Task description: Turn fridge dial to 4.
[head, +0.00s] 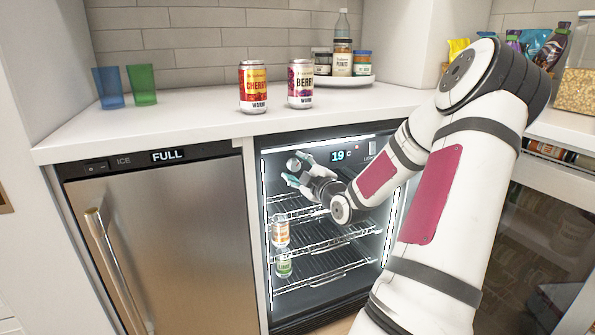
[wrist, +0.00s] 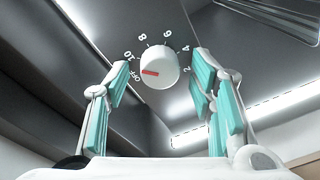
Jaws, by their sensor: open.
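The fridge dial (wrist: 152,68) is a round white knob on the grey inner ceiling of the fridge. Its red mark points left, at OFF. The numbers run round it, with 4 at the upper right. In the head view the dial (head: 294,164) shows as a small pale disc at the top left inside the fridge. My gripper (wrist: 160,66) is open, with a teal-padded finger on each side of the dial. A gap shows between the fingers and the knob. In the head view my gripper (head: 295,171) reaches into the top of the fridge.
The fridge's display (head: 343,156) reads 19 C. Wire shelves (head: 325,238) lie below my gripper, with an orange-labelled can (head: 281,231) and a green-labelled can (head: 284,264) at left. A cherry can (head: 253,87) and a berry can (head: 300,84) stand on the counter above.

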